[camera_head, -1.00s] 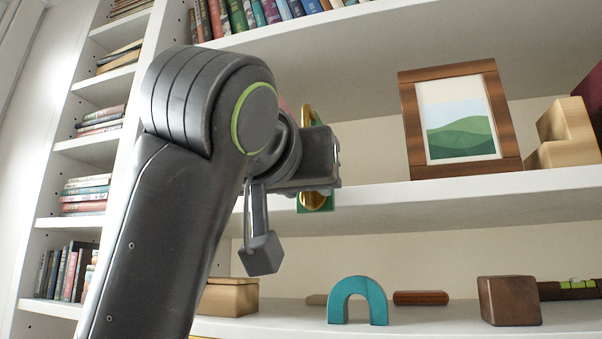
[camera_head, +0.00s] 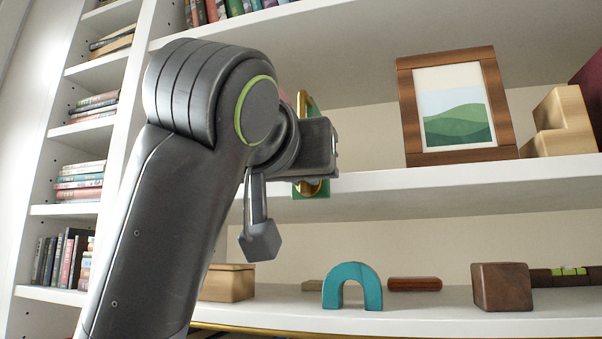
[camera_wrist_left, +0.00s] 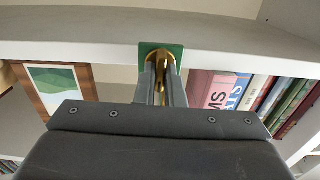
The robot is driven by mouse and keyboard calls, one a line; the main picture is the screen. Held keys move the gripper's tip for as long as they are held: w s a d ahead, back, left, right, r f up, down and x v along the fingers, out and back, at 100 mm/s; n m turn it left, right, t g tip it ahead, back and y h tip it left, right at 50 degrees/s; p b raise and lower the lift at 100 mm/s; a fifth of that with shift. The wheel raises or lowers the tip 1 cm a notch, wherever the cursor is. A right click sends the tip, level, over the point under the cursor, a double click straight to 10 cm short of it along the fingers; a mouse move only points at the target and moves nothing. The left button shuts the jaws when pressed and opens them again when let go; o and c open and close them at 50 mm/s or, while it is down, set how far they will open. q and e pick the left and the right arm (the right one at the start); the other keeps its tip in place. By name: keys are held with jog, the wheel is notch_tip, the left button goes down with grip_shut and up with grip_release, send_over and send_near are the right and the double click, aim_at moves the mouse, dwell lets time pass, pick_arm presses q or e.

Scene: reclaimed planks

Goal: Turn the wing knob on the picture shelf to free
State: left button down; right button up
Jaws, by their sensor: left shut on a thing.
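The wing knob (camera_wrist_left: 161,64) is brass-coloured, on a green plate (camera_wrist_left: 147,49) fixed to the shelf's front edge. In the wrist view my left gripper (camera_wrist_left: 160,88) has its two fingers shut on the knob's wing. In the head view my left gripper (camera_head: 319,149) is in front of the knob and hides most of it. Only parts of a brass rim (camera_head: 303,101) and a bit of green plate (camera_head: 300,190) show around it. Any marking for the free position cannot be made out. My right gripper is in neither view.
A framed landscape picture (camera_head: 407,98) and a stepped wooden block (camera_head: 563,128) stand on the shelf (camera_head: 450,185). Below are a teal arch (camera_head: 352,272), a dark cube (camera_head: 502,287) and a wooden box (camera_head: 228,283). Books (camera_wrist_left: 212,88) are beside the knob in the wrist view.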

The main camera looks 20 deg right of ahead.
pick_arm(q)
jog(key=shift+s+d+f+m+b, duration=0.15)
jog(key=shift+m+b, duration=1.55)
jog(key=shift+m, duration=2.7)
jog(key=shift+d+f+m+b, duration=0.1)
jog(key=shift+m+b, duration=1.6)
jog(key=shift+m, duration=2.7)
jog(key=c, duration=1.5)
grip_release()
jog(key=shift+a, duration=0.15)
